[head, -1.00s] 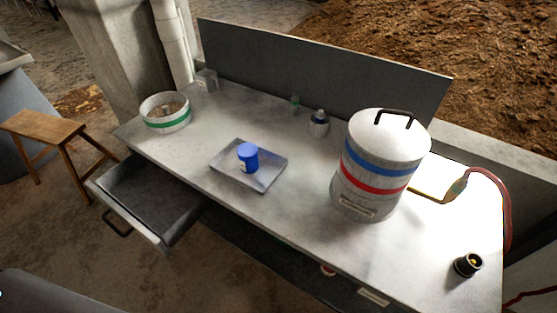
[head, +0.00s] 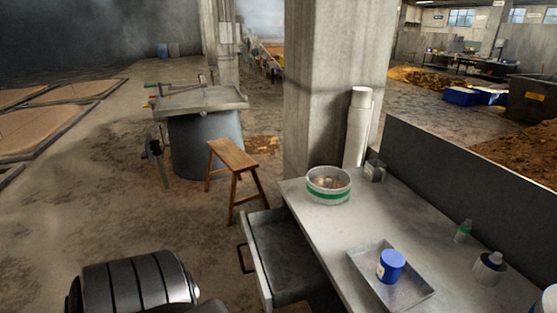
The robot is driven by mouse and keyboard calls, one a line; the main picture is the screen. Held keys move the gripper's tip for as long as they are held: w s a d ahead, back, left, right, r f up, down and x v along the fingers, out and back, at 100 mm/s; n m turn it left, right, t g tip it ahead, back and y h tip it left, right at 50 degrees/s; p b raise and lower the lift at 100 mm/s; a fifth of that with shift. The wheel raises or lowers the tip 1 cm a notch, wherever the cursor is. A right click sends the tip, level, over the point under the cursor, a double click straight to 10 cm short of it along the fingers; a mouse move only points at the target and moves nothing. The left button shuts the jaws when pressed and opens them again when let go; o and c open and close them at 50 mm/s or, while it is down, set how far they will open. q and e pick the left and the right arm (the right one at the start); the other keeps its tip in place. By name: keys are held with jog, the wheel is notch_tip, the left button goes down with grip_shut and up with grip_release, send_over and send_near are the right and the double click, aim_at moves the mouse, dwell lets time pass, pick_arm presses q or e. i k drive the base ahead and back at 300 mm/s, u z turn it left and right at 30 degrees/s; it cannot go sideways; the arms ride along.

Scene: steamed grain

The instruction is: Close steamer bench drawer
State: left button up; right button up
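The steamer bench drawer (head: 290,262) is pulled out from the left end of the grey bench (head: 322,222). Its inside looks empty. Its dark handle (head: 243,258) is on the front panel, facing left. Neither gripper shows in the head view. A dark ribbed part of my own body is at the bottom left, short of the drawer.
A wooden stool (head: 233,160) stands just behind the drawer, near a concrete pillar (head: 330,90). On the bench are a green-banded bowl (head: 328,195), a tray (head: 408,296) with a blue-lidded jar (head: 390,268), and small bottles (head: 463,230). Floor left of the drawer is clear.

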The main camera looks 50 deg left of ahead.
aim_at(287, 270)
jog(key=k, duration=0.5)
jog(key=u, duration=0.1)
jog(key=i, duration=0.45)
jog(key=u, duration=2.9)
jog(key=i, duration=0.7)
jog(key=z, duration=2.5)
